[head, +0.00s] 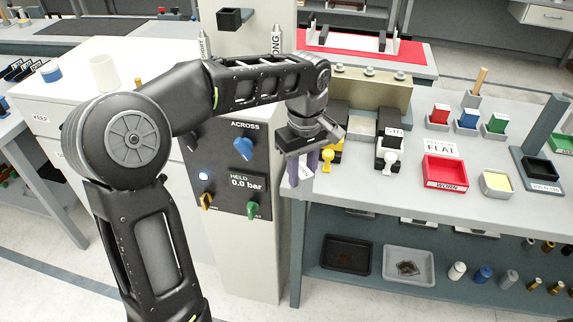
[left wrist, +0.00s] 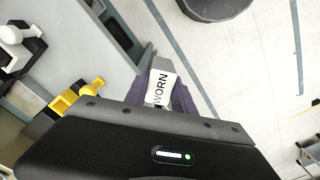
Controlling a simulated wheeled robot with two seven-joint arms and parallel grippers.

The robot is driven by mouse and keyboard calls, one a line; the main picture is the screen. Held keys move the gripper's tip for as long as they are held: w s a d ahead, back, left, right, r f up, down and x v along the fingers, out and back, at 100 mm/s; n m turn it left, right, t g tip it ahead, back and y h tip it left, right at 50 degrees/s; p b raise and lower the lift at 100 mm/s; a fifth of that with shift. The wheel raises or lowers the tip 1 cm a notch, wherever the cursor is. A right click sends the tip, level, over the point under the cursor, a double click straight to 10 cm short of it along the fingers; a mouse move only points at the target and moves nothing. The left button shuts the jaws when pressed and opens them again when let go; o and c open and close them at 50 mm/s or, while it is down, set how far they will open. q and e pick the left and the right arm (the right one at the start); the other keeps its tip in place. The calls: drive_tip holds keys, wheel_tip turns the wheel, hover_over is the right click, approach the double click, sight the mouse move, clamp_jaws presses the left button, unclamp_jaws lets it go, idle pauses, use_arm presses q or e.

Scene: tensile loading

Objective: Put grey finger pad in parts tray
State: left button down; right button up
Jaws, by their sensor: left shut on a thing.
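My left gripper (head: 303,172) hangs at the left front edge of the bench, its purple fingers pointing down. In the left wrist view the gripper (left wrist: 162,100) is shut on a grey block-like piece, apparently the grey finger pad (left wrist: 150,62), with a white label (left wrist: 163,84) reading WORN. Beyond the piece lies the floor. No tray is plainly labelled as the parts tray: a red tray (head: 445,185) marked WORN sits on the bench, and a black tray (head: 345,271) and a light grey tray (head: 408,277) stand on the lower shelf. My right gripper is out of view.
A yellow-filled tray (head: 496,185) and coloured blocks stand farther right.

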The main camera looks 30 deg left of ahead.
use_arm(q)
drive_tip(key=w+d+f+m, duration=0.1)
drive_tip(key=d+f+m, duration=0.2)
drive_tip(key=m, duration=0.1)
drive_tip(key=w+d+f+m, duration=0.2)
drive_tip(key=m, duration=0.2)
drive_tip(key=w+d+f+m, duration=0.1)
drive_tip(key=d+f+m, duration=0.2)
drive_tip(key=m, duration=0.1)
drive_tip(key=shift+w+d+f, duration=0.3)
drive_tip(key=shift+w+f, duration=0.05)
drive_tip(key=shift+w, duration=0.05)
